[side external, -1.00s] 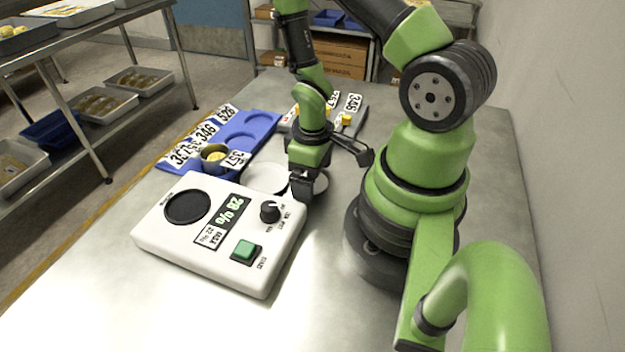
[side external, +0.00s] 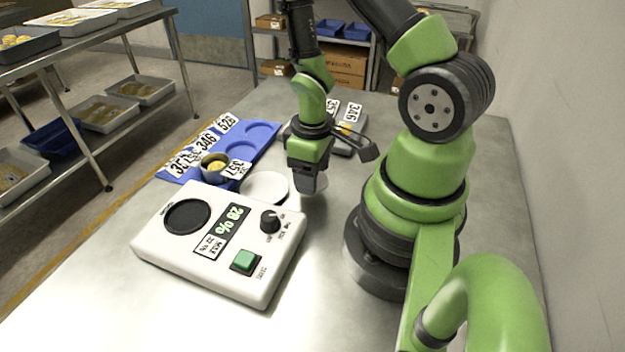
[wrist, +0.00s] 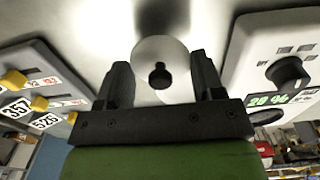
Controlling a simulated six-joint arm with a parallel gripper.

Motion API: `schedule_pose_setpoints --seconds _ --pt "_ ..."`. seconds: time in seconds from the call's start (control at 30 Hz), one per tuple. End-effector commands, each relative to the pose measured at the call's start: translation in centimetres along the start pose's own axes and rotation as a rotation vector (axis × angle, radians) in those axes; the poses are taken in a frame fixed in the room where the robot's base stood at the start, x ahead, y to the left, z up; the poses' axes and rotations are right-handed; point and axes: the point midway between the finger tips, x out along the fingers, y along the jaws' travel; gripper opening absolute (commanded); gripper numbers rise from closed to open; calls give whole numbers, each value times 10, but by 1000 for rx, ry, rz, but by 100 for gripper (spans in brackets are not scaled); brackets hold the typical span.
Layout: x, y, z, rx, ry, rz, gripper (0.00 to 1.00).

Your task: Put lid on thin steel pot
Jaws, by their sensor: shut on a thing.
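The lid (wrist: 160,48) is a round pale steel disc with a black knob (wrist: 160,75). In the wrist view the knob lies between my two fingers. My gripper (side external: 307,182) points down and is shut on the lid; the fingers hide much of it in the side view, where a grey edge of the lid (side external: 318,186) shows under them. A small steel pot (side external: 206,161) with yellow contents stands at the near end of the blue tray, left of my gripper. No lid is on it.
The blue tray (side external: 258,134) has round recesses and number cards. A white round disc (side external: 264,187) lies between my gripper and the tray. The white checkweigher box (side external: 165,262) with dial and green button is in front. A grey block with yellow knobs (side external: 345,140) stands behind my gripper.

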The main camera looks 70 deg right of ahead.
Motion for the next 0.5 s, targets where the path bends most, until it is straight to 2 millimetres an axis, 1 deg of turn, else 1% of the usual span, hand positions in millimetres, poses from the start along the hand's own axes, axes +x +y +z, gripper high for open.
schedule_pose_setpoints --seconds 0.03,0.2,0.4,0.5 --pt "-10 1 -2 0 9 4 40" --pt "-38 1 -2 0 9 4 40" --pt "-61 1 -1 -1 6 4 40" --pt "-67 1 -3 -2 5 3 40"
